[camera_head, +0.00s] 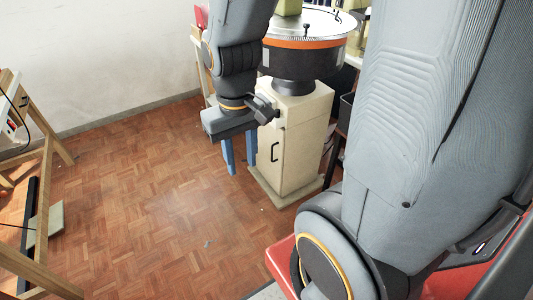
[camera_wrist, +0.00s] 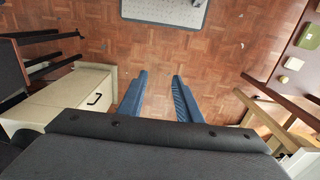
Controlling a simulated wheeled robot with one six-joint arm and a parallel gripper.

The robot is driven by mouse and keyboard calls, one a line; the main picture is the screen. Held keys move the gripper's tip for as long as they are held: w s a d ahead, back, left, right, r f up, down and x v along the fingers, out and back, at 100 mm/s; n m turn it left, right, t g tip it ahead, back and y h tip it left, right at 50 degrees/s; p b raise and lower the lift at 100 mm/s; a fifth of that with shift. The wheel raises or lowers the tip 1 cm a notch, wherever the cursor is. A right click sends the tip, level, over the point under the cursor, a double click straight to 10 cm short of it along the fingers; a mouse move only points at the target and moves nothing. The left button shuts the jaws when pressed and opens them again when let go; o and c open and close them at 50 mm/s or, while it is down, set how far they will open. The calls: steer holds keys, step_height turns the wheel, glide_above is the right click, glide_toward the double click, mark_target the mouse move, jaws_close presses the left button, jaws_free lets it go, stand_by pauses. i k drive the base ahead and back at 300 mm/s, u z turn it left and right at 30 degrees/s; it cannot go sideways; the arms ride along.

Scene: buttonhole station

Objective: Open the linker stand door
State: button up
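The linker stand (camera_head: 299,150) is a cream cabinet with a round black and orange drum on top, standing on the floor at centre right in the head view. Its door (camera_head: 268,168) looks shut and has a black bar handle (camera_head: 274,152). My gripper (camera_head: 240,160) points down just left of the stand, its two blue fingers apart with nothing between them. In the wrist view, my gripper (camera_wrist: 160,76) is open over bare floor. There the stand (camera_wrist: 60,97) lies to the left, with its handle (camera_wrist: 95,98) clear of the fingers.
Parquet floor (camera_head: 140,200) is open left of the stand. A wooden frame (camera_head: 45,190) stands at the far left. A pale wall (camera_head: 100,60) is behind. A grey perforated plate (camera_wrist: 165,11) lies at the top of the wrist view, and a brown table edge (camera_wrist: 285,75) is at right.

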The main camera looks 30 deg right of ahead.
mark_target(269, 158)
steer(key=k, duration=0.5)
steer(key=z, duration=0.85)
steer(key=i, duration=0.75)
steer(key=u, duration=0.25)
